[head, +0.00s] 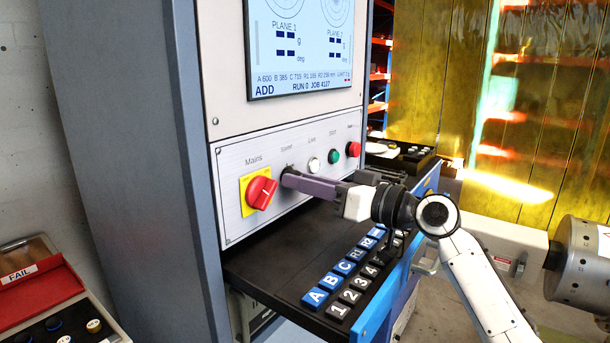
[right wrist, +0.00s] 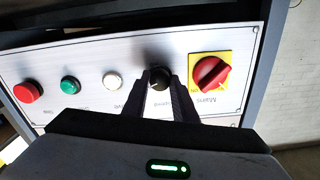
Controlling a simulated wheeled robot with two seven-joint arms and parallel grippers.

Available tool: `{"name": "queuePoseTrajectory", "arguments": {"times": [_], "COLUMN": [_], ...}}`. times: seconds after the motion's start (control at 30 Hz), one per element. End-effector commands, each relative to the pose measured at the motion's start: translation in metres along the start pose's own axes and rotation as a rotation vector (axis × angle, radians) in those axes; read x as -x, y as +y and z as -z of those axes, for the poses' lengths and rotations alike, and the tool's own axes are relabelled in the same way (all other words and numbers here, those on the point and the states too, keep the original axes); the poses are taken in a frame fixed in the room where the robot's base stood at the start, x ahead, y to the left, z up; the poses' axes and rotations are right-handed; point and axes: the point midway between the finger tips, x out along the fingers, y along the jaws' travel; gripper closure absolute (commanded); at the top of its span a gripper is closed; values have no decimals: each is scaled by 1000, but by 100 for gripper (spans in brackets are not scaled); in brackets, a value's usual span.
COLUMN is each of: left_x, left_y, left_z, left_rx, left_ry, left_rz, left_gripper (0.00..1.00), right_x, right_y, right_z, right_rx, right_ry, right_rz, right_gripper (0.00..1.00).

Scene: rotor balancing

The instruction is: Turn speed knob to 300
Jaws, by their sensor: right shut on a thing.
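The speed knob is a small black knob on the light panel, between the red Mains switch (head: 261,192) and the white button (head: 314,164). In the right wrist view the speed knob (right wrist: 158,77) sits between my two fingertips. My right gripper (head: 290,178) reaches the panel from the right and is shut on the knob, covering most of it in the head view. The right gripper also shows in the right wrist view (right wrist: 158,88). The knob's pointer and scale are too small or hidden to read. My left gripper is not in view.
A green button (head: 334,156) and a red button (head: 354,149) are farther right on the panel. Below, a black shelf (head: 265,265) holds lettered and numbered keys (head: 330,281). The screen (head: 302,45) is above. A red FAIL tray (head: 35,290) stands at lower left.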

Motion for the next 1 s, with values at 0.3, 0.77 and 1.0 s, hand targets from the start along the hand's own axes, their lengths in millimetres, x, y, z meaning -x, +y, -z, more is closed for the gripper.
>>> {"name": "queuePoseTrajectory", "arguments": {"times": [0.3,0.77,1.0], "left_x": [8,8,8], "left_y": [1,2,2], "left_z": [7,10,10], "left_rx": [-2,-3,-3], "left_ry": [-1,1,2], "left_rz": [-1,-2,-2], "left_gripper": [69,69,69], "right_x": [0,0,0], "right_y": [0,0,0], "right_z": [1,1,1], "right_rx": [-141,-176,-175], "right_ry": [0,1,1], "right_rz": [0,0,-1], "right_gripper": [97,97,60]}}
